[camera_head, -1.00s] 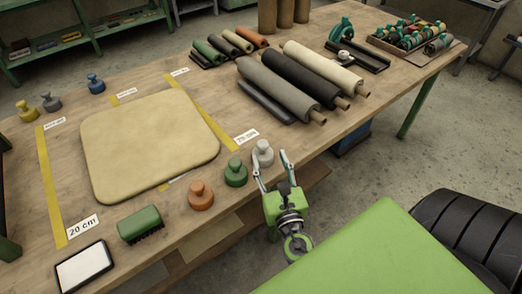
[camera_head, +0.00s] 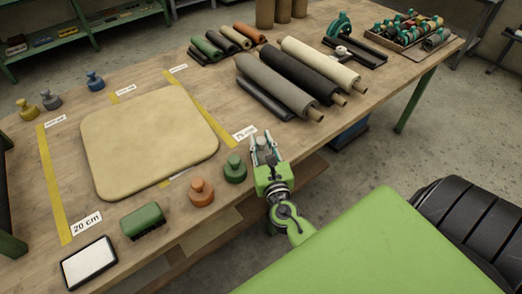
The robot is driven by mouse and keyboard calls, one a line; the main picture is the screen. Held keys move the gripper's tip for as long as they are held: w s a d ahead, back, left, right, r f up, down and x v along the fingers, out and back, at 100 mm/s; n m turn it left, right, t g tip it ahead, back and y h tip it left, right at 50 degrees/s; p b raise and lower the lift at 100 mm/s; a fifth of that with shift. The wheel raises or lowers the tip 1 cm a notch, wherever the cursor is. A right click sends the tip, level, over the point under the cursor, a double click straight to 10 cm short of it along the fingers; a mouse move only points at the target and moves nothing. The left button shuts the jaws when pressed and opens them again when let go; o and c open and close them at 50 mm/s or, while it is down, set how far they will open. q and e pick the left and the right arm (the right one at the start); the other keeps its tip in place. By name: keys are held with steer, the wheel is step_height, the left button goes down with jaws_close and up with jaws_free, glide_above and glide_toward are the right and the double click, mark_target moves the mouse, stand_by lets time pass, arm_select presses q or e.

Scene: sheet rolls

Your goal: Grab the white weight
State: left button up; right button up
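The white weight (camera_head: 264,144) is at the front edge of the table, to the right of the green weight. It is partly hidden by my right gripper (camera_head: 264,147), whose fingers stand on both sides of it and look closed on it. The weight appears to be still at table height. My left gripper is not in view.
The green weight (camera_head: 235,169) stands close on the left, then the orange weight (camera_head: 201,192) and a green brush (camera_head: 143,221). A tan sheet (camera_head: 150,140) lies between yellow strips. Dark and cream rolls (camera_head: 295,76) lie behind the gripper.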

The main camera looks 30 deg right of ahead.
jaws_close()
steer(key=shift+w+r, duration=0.1)
steer(key=shift+r, duration=0.05)
steer(key=shift+r, duration=0.1)
